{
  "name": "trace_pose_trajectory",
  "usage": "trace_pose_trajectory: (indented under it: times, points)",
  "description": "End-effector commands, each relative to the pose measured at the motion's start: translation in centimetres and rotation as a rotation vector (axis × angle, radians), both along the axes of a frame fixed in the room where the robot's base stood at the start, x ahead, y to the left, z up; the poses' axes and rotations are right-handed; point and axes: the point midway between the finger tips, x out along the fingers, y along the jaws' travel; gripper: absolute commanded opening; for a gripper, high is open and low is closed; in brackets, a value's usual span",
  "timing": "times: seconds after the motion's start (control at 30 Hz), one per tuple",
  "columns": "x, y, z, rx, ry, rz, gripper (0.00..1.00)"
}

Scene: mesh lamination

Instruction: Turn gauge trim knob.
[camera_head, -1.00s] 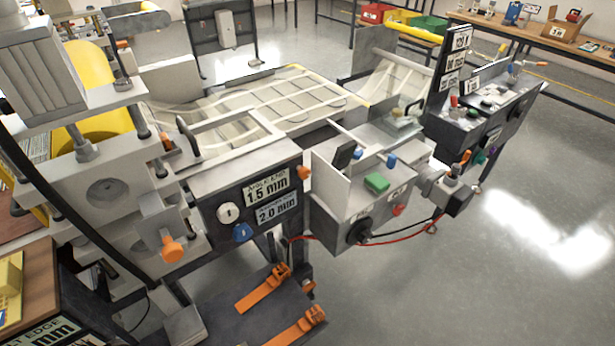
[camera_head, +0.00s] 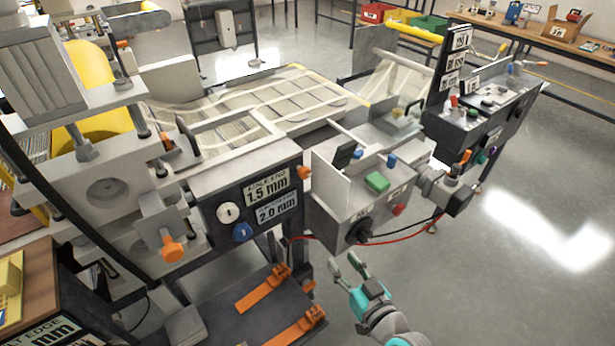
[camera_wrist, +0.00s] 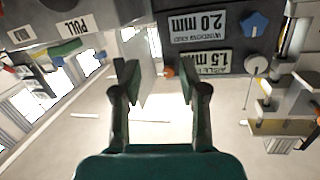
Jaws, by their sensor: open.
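The gauge panel (camera_head: 228,193) is a dark plate with labels reading 1.5 mm and 2.0 mm. A blue knob (camera_head: 242,232) sits at its lower left, below a round white dial (camera_head: 229,212). In the wrist view the panel is upside down, with the blue knob (camera_wrist: 255,25) at the upper right and the dial (camera_wrist: 256,66) below it. My gripper (camera_head: 352,267) is low in front of the machine, right of the panel and apart from the knob. In the wrist view its two fingers (camera_wrist: 158,85) are spread with nothing between them.
A grey control box (camera_head: 345,205) with a green button, a red knob and a black plug stands right of the panel. Black and red cables (camera_head: 405,236) hang from it. Orange clamps (camera_head: 264,290) lie on a dark low shelf. The floor at right is clear.

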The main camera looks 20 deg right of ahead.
Motion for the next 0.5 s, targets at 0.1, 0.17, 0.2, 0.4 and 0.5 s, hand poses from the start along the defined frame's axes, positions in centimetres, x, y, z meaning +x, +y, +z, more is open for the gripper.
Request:
trace_pose_trajectory:
  times: [0.1, 0.17, 0.2, 0.4, 0.5]
  points:
    - [3.9, -0.5, 2.9, -0.009, -0.049, 0.053, 0.43]
    - [5.6, -0.6, 4.4, -0.016, -0.073, 0.083, 0.43]
    - [6.6, -0.8, 5.5, -0.022, -0.088, 0.103, 0.43]
    - [10.0, -1.1, 9.4, -0.051, -0.145, 0.182, 0.43]
    - [10.6, -1.0, 10.1, -0.057, -0.155, 0.198, 0.43]
